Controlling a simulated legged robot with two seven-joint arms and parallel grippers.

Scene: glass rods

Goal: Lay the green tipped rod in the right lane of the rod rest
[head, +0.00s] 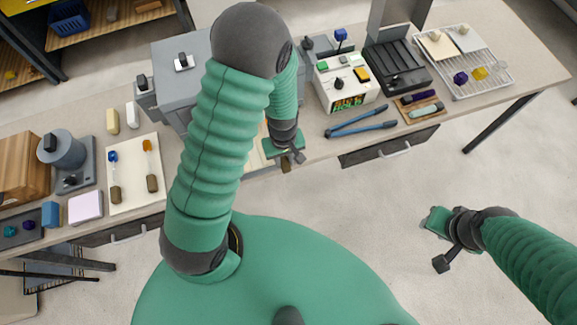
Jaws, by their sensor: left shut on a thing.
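My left gripper (289,158) is shut over the near edge of the bench, partly behind my own arm. A brown end (286,166) shows just below it, like the brown ends of the rods on the pale mat; I take it to be a held rod. Its tip is hidden, so its colour cannot be told. A pale board (257,161) lies beside the gripper, mostly hidden by my arm; I cannot tell whether it is the rod rest or see its lanes. My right gripper (438,241) hangs above the floor, off the bench; its jaw opening is unclear.
A pale mat (133,172) on the left holds a blue-tipped rod (113,157) and an orange-tipped rod (148,147). Blue-handled pliers (360,128), a button box (347,83) and a wire rack (494,72) stand to the right. A grey box stands behind my arm.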

